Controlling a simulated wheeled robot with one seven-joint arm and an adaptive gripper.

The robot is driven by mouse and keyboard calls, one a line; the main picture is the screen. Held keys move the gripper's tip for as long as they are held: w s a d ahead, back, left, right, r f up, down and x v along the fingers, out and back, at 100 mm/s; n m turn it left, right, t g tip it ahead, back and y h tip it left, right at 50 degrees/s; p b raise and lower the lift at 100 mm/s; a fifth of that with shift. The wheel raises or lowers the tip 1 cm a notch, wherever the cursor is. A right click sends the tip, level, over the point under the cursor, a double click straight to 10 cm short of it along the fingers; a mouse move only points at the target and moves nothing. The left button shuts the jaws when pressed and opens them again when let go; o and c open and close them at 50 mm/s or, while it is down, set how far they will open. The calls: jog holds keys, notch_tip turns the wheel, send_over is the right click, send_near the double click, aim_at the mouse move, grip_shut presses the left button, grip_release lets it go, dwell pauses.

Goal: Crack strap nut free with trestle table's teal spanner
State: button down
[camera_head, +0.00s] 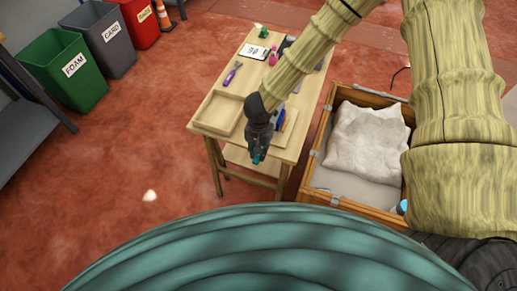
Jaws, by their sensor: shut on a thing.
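The trestle table (232,149) stands in the middle of the view. My gripper (258,151) hangs over its front edge, pointing down and shut. A small teal piece (256,160) shows at its fingertips and seems to be the teal spanner; most of it is hidden or too small to make out. To the right of the table is an open wooden crate (316,172) with grey metal fittings (333,199) on its rim. I cannot make out the strap nut.
A shallow wooden tray (219,112), a purple-handled tool (231,76), a blue-handled tool (282,118), a pink item (273,56) and a white sign (254,51) are on the table. A white padded sack (366,138) lies in the crate.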

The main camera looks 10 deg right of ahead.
jog(key=shift+s+d+n+p, duration=0.3)
jog(key=shift+d+n+p, duration=0.2)
jog(key=shift+p, duration=0.25)
jog(key=shift+s+d+n+p, duration=0.25)
jog(key=shift+d+n+p, duration=0.25)
jog(key=shift+p, duration=0.2)
jog(key=shift+s+d+r+n+p, duration=0.1)
jog(key=shift+s+d+n+p, duration=0.1)
jog(key=shift+d+n+p, duration=0.65)
jog(key=shift+s+d+p, duration=0.1)
jog(key=shift+d+p, duration=0.05)
jog(key=shift+p, duration=0.45)
jog(key=shift+d+n+p, duration=0.5)
jog(key=shift+n+p, duration=0.05)
jog(key=shift+p, duration=0.05)
jog(key=shift+s+d+n+p, duration=0.1)
jog(key=shift+d+n+p, duration=0.2)
jog(key=shift+d+p, duration=0.1)
jog(key=shift+a, duration=0.15)
jog(key=shift+r+p, duration=0.45)
jog(key=shift+r, duration=1.5)
